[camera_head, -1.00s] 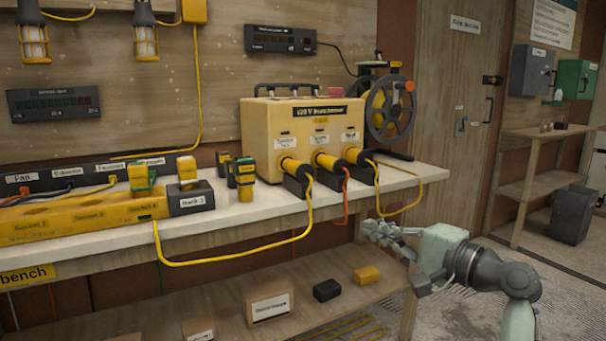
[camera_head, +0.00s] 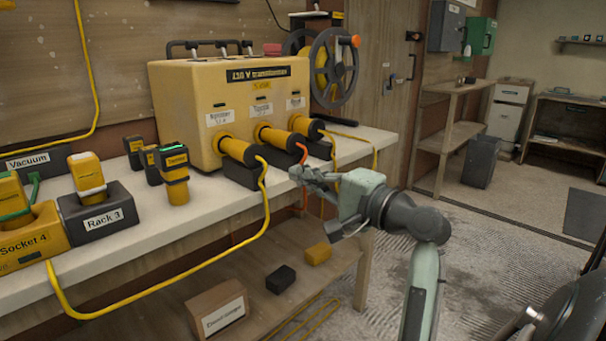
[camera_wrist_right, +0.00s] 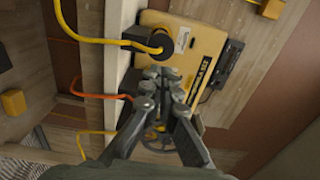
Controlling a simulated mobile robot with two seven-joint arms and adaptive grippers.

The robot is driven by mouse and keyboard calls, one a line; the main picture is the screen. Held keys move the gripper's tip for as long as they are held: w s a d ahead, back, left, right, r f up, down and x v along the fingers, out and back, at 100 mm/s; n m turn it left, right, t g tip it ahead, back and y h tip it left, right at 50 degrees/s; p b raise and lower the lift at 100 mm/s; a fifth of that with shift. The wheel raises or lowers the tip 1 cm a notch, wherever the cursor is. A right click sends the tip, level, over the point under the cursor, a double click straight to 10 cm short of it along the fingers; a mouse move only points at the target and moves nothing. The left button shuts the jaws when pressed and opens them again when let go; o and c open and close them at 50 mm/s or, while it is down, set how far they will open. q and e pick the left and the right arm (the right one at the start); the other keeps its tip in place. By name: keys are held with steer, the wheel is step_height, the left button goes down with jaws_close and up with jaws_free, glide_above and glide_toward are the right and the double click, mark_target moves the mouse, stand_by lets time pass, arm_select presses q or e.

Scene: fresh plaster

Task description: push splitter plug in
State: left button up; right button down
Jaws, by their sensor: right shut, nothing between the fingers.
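The yellow transformer box (camera_head: 225,88) stands on the bench, with three round yellow plugs in its front. The left plug (camera_head: 236,149) has a yellow cable, the middle plug (camera_head: 272,135) an orange one, the right plug (camera_head: 303,124) a yellow one. My right gripper (camera_head: 302,174) is shut and empty, just in front of the bench edge near the middle and right plugs. In the right wrist view the gripper (camera_wrist_right: 165,85) points at the box (camera_wrist_right: 198,48); one yellow-cabled plug (camera_wrist_right: 155,41) shows beyond its tips. My fingers hide the other plugs.
Dark supports (camera_head: 243,172) sit under the plugs. A cable reel (camera_head: 334,68) stands at the box's right. Loose yellow plugs (camera_head: 174,175) and the Rack 3 block (camera_head: 100,215) are on the left. A yellow cable (camera_head: 180,277) hangs before the bench.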

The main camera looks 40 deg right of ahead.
mark_target(257, 157)
arm_select(q)
steer(key=shift+p+x, duration=0.3)
steer(key=shift+x, duration=0.5)
arm_select(e)
steer(key=w, duration=1)
steer(key=shift+w+a, duration=0.15)
steer(key=shift+a, duration=0.25)
arm_select(q)
steer(key=shift+d, duration=0.15)
arm_select(e)
steer(key=shift+w+r+p, duration=0.1)
steer(key=shift+w+p, duration=0.25)
steer(key=w+p, duration=0.1)
steer(key=w, duration=0.2)
steer(key=shift+w+a+p, duration=0.2)
steer(key=shift+w+p, duration=0.15)
steer(key=shift+w, duration=0.25)
arm_select(q)
steer(key=shift+h, duration=0.3)
steer(key=f, duration=0.3)
steer(key=s+f, duration=0.1)
steer(key=f, duration=0.1)
steer(key=shift+d, duration=0.1)
steer(key=shift+f, duration=0.1)
